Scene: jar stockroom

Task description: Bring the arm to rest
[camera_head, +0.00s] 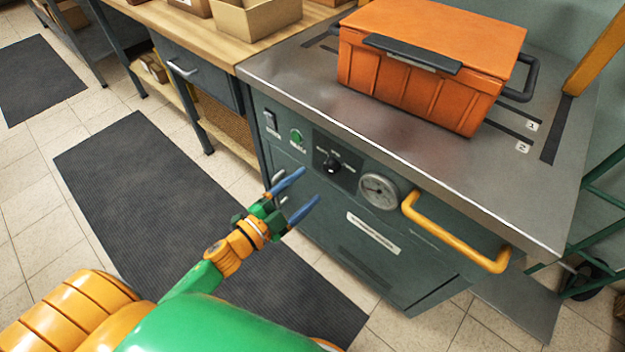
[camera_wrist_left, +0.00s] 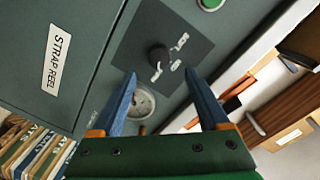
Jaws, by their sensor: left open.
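My left gripper (camera_head: 297,196) is open and empty, its two blue fingers apart in front of the grey-green machine cabinet (camera_head: 390,285). In the left wrist view the fingers (camera_wrist_left: 165,100) point at the cabinet's front panel, with the black rotary knob (camera_wrist_left: 158,56) showing between and beyond them. The same knob (camera_head: 331,165) shows in the head view, beside a round gauge (camera_head: 379,191) and a green button (camera_head: 296,135). I cannot tell the exact gap between the fingertips and the panel. My right gripper is not in view.
An orange case (camera_head: 425,75) sits on the cabinet's metal top (camera_head: 290,72). A yellow handle (camera_head: 455,237) sticks out of the front. A wooden bench (camera_head: 205,35) with cardboard boxes (camera_head: 258,14) stands to the left. A dark mat (camera_head: 160,190) covers the floor.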

